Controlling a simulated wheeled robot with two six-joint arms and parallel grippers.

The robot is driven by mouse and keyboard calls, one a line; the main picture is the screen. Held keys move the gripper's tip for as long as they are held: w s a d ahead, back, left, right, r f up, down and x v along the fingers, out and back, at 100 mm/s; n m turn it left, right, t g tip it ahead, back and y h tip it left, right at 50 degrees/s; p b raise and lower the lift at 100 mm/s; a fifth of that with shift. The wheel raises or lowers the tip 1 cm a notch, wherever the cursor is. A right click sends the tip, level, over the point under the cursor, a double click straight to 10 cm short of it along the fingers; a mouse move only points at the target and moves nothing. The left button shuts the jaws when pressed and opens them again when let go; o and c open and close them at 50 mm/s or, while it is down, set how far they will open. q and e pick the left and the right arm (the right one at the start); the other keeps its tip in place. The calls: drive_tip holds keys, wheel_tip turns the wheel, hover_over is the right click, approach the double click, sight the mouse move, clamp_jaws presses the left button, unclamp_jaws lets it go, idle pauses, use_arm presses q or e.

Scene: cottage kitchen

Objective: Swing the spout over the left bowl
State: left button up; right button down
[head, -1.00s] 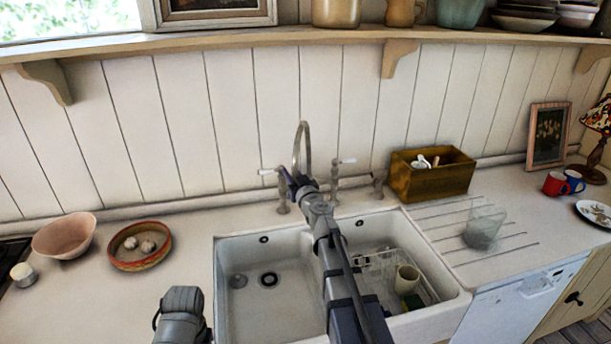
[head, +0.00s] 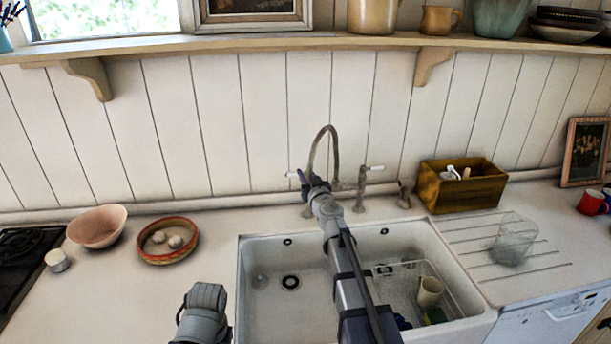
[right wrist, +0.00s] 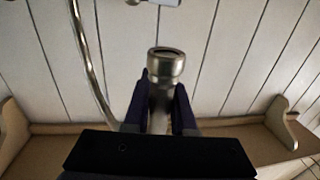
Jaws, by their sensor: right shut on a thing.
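The tap's metal spout (head: 333,128) arches up behind the sink, its foot between two lever pillars. My right gripper (head: 309,184) is shut on the spout's free end, left of the foot. In the right wrist view, the dark fingers grip the metal spout end (right wrist: 166,66) from both sides, and the curved pipe (right wrist: 90,60) runs along the left. The left bowl (head: 268,312) of the white sink is empty, with a dark drain. My right arm hides the divider and part of the right bowl. A grey part of my left arm shows at the bottom; its fingers do not show.
The right bowl holds a wire rack (head: 395,275) with a cream cup (head: 430,292). White-topped lever pillars (head: 362,187) flank the spout. A wooden box (head: 462,188) and a glass (head: 512,240) stand at the right. A pink bowl (head: 97,228) and a red-rimmed dish (head: 168,255) stand left.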

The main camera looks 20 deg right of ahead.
drive_tip(key=c, duration=0.8)
unclamp_jaws()
drive_tip(key=shift+w+d+f, duration=0.1)
drive_tip(key=shift+w+d, duration=0.05)
drive_tip(key=shift+d, duration=0.35)
drive_tip(key=shift+o, duration=0.2)
drive_tip(key=shift+a, duration=0.15)
drive_tip(key=shift+s, duration=0.2)
drive_tip(key=s, duration=0.7)
drive_tip(key=shift+s+a, duration=0.15)
drive_tip(key=shift+s, duration=0.15)
